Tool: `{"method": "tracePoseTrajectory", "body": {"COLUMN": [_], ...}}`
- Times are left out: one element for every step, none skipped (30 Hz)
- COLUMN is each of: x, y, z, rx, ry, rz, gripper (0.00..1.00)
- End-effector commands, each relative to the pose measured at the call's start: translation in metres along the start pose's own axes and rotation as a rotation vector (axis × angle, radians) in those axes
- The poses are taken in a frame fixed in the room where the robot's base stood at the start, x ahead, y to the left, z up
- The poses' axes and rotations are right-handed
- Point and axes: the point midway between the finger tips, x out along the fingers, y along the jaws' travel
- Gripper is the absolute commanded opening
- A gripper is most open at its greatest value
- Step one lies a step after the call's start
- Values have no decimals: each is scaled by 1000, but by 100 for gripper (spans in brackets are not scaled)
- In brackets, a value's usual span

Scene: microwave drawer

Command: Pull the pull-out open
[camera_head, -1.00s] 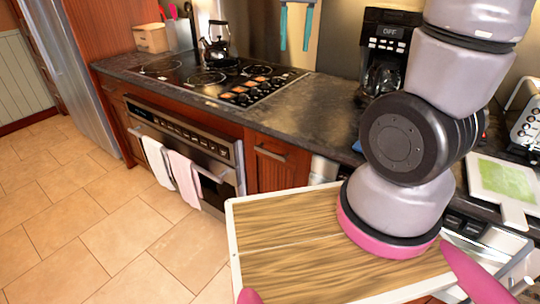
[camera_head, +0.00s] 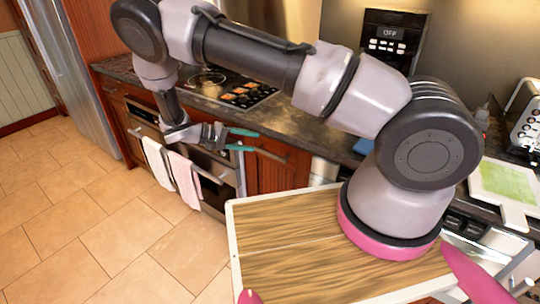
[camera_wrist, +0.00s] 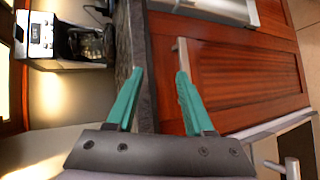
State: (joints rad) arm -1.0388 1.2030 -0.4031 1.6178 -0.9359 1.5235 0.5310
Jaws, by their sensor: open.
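The pull-out is a reddish-brown wooden cabinet front (camera_head: 268,176) just right of the oven, under the counter. It looks closed. In the wrist view its panel (camera_wrist: 245,72) fills the upper right, with a metal bar handle (camera_wrist: 181,55) near the counter edge. My gripper (camera_head: 256,141) has two teal fingers and is open and empty in front of the upper part of this cabinet. In the wrist view my gripper (camera_wrist: 160,72) has its right fingertip in line with the handle's near end. The left fingertip is over the counter edge. Contact cannot be told.
The oven (camera_head: 215,178) with white and pink towels stands left of the cabinet. The dark counter (camera_head: 325,138) holds a coffee maker (camera_head: 390,42), also seen in the wrist view (camera_wrist: 38,35). A wood-topped board (camera_head: 285,235) is in front. Tiled floor at left is clear.

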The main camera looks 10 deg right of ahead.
Motion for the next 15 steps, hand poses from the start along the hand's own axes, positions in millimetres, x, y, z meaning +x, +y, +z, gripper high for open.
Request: {"method": "tracePoseTrajectory", "body": {"x": [2, 3, 5, 6, 6, 8, 8, 9, 10, 10, 10, 10, 11, 12, 14], "y": [-20, -29, -41, -48, -56, -64, -70, -75, -80, -84, -86, -89, -90, -91, -90], "z": [1, 1, 1, 1, 2, 2, 2, 2, 2, 2, 2, 2, 2, 2, 2], "rx": [-8, -9, -7, -6, -5, -3, -1, 1, 3, 4, 4, 6, 7, 8, 9], "ry": [46, 72, 106, 133, 156, 187, 208, 226, 247, 261, 272, 283, 289, 293, 295], "rz": [71, 109, 156, 189, 219, 255, 278, 300, 322, 335, 347, 358, 364, 368, 371], "gripper": [52, 52, 52, 52, 52, 52, 52, 52, 52, 52, 52, 52, 52, 52, 52]}}
